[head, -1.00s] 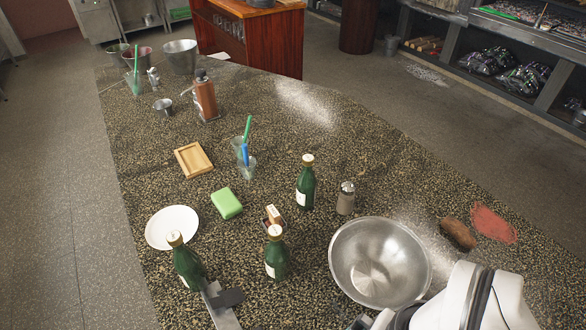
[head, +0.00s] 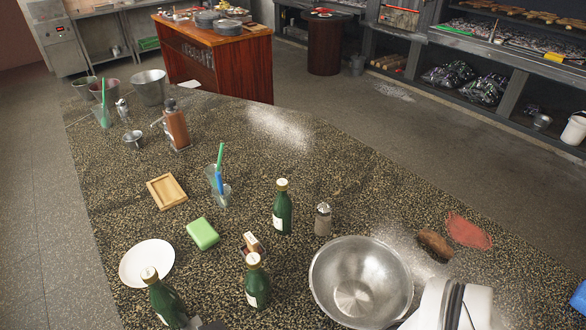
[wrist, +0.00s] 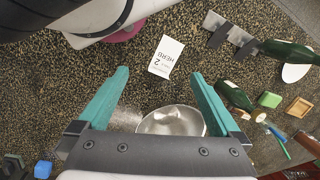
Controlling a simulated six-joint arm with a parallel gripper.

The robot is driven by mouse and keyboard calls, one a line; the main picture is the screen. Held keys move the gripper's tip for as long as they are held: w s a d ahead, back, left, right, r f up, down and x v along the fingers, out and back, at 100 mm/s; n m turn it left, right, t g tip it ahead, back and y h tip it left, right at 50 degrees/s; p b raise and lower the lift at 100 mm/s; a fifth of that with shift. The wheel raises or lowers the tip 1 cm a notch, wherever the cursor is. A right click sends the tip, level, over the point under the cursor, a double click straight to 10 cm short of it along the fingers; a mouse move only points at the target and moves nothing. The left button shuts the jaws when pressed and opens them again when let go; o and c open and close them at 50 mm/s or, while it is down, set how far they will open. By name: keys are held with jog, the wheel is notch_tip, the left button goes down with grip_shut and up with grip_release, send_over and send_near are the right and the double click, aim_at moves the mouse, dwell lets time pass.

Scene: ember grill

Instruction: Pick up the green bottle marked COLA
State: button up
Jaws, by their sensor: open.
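Three green bottles with pale caps stand on the speckled counter in the head view: one behind (head: 282,210), one in the middle (head: 258,285) and one at front left (head: 166,302). Their white labels are too small to read, so I cannot tell which is marked COLA. In the wrist view, one green bottle (wrist: 290,52) shows at the right edge and another (wrist: 232,94) right of the right finger. My gripper (wrist: 159,75) is open and empty, its teal fingers wide apart, with no bottle between them. The fingers are not visible in the head view.
A steel bowl (head: 361,283) stands right of the bottles, a shaker (head: 323,220) beside the rear one. A white plate (head: 147,262), green sponge (head: 203,234) and wooden tray (head: 167,192) lie left. A printed card (wrist: 166,57) lies flat. The counter's far middle is clear.

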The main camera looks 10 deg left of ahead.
aim_at(282, 204)
jog(key=w+a+f+n+t, duration=0.1)
jog(key=w+a+f+t, duration=0.1)
jog(key=w, duration=0.6)
jog(key=w+a+f+n+t, duration=0.1)
jog(key=w+f+t, duration=0.1)
jog(key=w, duration=0.6)
jog(key=w+a+f+n+t, duration=0.2)
jog(key=w+f+t, duration=0.1)
jog(key=w, duration=0.5)
jog(key=shift+w+a+f, duration=0.15)
jog(key=shift+w+a, duration=0.15)
jog(key=shift+w, duration=0.05)
jog(key=w+a+f+n+t, duration=0.1)
jog(key=w+a+f+t, duration=0.1)
jog(key=w, duration=0.5)
jog(key=w+a+f+n+t, duration=0.1)
jog(key=w+a+f, duration=0.3)
jog(key=w, duration=0.4)
jog(key=w+a+f+n+t+y, duration=0.1)
jog(key=w+a+f+n+t, duration=0.1)
jog(key=w, duration=0.6)
jog(key=shift+a+f+t, duration=0.6)
jog(key=shift+a+f, duration=0.5)
jog(key=shift+a, duration=0.25)
jog(key=shift+r, duration=0.1)
grip_shut()
